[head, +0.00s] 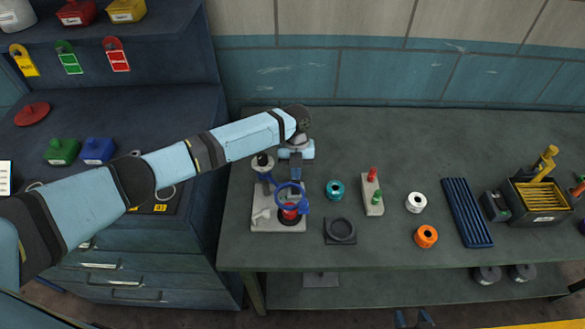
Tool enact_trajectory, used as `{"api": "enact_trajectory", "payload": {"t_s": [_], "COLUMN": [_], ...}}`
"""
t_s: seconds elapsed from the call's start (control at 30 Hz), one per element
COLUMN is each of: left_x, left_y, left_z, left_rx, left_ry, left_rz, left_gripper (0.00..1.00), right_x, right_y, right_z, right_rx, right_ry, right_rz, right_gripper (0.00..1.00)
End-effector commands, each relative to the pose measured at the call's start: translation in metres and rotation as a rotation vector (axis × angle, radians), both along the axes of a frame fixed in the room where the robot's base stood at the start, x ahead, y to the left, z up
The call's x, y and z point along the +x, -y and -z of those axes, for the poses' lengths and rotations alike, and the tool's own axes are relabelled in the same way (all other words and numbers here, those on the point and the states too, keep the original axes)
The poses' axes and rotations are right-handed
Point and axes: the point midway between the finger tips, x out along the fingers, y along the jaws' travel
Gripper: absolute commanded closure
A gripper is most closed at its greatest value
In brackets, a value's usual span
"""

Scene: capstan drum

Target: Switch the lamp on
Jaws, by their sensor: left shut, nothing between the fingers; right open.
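My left arm reaches in from the left, and my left gripper (295,176) is shut and empty. It points down just behind a blue ring-shaped handwheel (289,197), and I cannot tell whether it touches it. The wheel is part of a device on a pale base plate (263,222), with a red part under the wheel. Right of it stands a pale block (374,207) with a red knob (373,174) and a green knob (376,195). I cannot tell which thing is the lamp. My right gripper (414,320) is open at the bottom edge, in front of the bench.
The grey bench (330,257) also holds a teal spool (334,189), a dark ring on a square (340,230), a white spool (416,202), an orange spool (426,236), a blue ribbed tray (466,213) and a dark bin (541,200). The back of the bench is mostly clear.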

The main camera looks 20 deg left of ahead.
Motion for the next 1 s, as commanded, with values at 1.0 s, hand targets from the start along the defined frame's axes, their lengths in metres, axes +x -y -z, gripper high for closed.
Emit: {"api": "enact_trajectory", "payload": {"t_s": [1.0], "left_x": [0.03], "left_y": [-0.009], "left_z": [-0.097], "left_rx": [0.0], "left_ry": [-0.001], "left_rz": [-0.003], "left_gripper": [1.0], "right_x": [-0.001], "right_y": [-0.004], "right_z": [0.02], "right_rx": [0.009], "right_ry": [-0.008], "right_rz": [-0.002], "right_gripper": [0.52]}}
